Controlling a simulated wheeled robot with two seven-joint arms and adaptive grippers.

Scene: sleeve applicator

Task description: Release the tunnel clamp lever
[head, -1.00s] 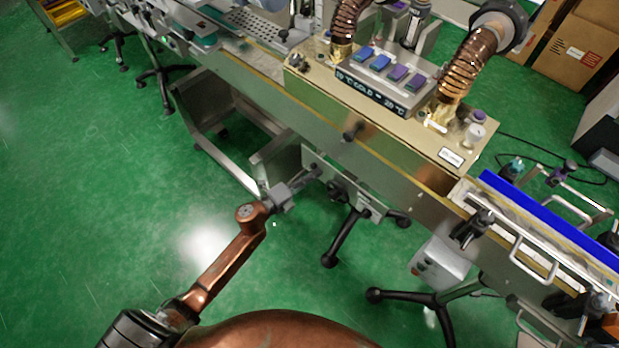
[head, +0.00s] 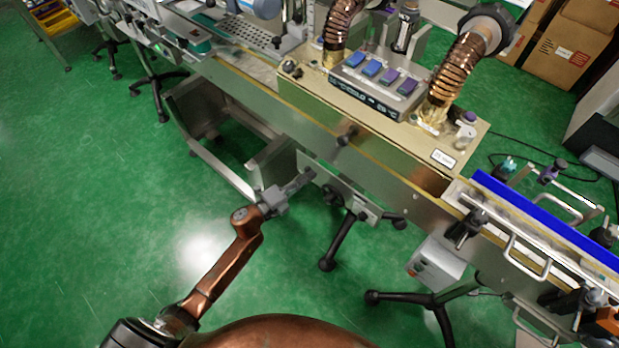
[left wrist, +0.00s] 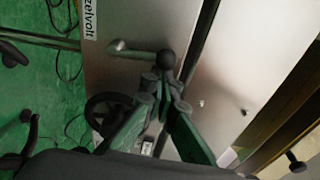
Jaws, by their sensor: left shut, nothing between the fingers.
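My left gripper (head: 308,177) is shut and empty, with its tips at the steel side plate below the tunnel in the head view. In the left wrist view, the closed tips of the left gripper (left wrist: 166,84) lie just below a lever with a grey bar (left wrist: 132,49) and a black round hub (left wrist: 166,59). The tips look very close to the hub; I cannot tell whether they touch it. In the head view this lever is not clearly made out near the fingertips. My right gripper is not in view.
The heat tunnel (head: 390,125) stands on the conveyor above the gripper, with a black knob (head: 347,136) on its side. A dark handwheel (left wrist: 104,113) is left of the fingers in the left wrist view. A grey control box (head: 437,262) hangs to the right. Green floor is open at left.

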